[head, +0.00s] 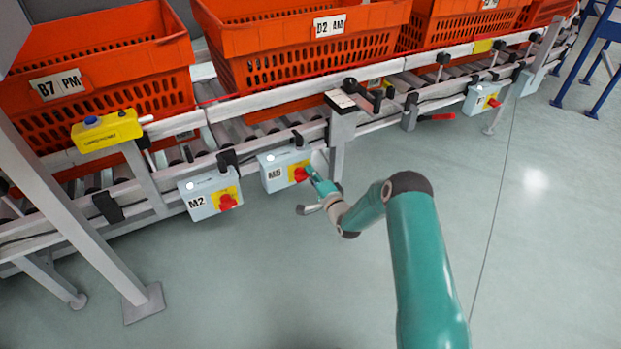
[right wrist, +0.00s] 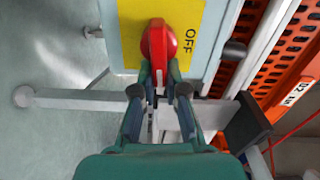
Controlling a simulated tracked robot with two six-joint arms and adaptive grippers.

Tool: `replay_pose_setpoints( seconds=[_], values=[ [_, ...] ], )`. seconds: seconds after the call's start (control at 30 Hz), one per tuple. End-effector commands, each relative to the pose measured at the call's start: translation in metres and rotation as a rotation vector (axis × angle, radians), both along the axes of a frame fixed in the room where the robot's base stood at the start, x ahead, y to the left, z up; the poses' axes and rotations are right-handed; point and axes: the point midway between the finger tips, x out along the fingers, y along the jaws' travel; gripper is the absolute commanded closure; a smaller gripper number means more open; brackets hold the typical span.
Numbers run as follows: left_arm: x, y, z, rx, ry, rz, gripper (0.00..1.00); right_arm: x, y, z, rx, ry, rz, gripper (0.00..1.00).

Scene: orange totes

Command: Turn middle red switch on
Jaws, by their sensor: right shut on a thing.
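The middle switch box, labelled M5 (head: 275,175), hangs on the conveyor's side rail. It has a yellow plate and a red switch (head: 300,174). My right gripper (head: 312,175) is at this switch. In the right wrist view its two fingers (right wrist: 159,72) are closed on the near end of the red handle. My left gripper is not in view.
Box M2 (head: 200,203) with a red switch is to the left; another switch box (head: 480,98) is far right. Orange totes (head: 270,50) stand on the conveyor. A yellow box (head: 106,131) sits on the left rail. A grey post with a foot (head: 143,303) stands front left.

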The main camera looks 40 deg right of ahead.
Motion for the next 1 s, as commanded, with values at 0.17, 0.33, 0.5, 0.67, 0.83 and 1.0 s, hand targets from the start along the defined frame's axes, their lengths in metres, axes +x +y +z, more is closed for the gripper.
replay_pose_setpoints(
  seconds=[0.17,0.33,0.5,0.67,0.83,1.0],
  values=[
    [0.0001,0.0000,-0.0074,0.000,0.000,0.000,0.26,0.0002,0.0129,-0.0106,0.084,0.008,0.026,1.00],
    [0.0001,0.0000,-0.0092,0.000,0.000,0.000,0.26,0.0003,0.0128,-0.0104,0.120,0.003,0.027,1.00],
    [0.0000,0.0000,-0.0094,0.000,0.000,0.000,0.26,0.0003,0.0129,-0.0100,0.131,0.002,0.027,1.00],
    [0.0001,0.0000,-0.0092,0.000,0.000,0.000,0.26,0.0003,0.0128,-0.0098,0.131,0.001,0.026,1.00],
    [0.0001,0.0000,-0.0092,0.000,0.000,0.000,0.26,0.0001,0.0126,-0.0096,0.131,0.001,0.026,0.80],
    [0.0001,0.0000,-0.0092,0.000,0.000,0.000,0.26,0.0001,0.0119,-0.0090,0.129,0.000,0.025,0.62]
  ],
)
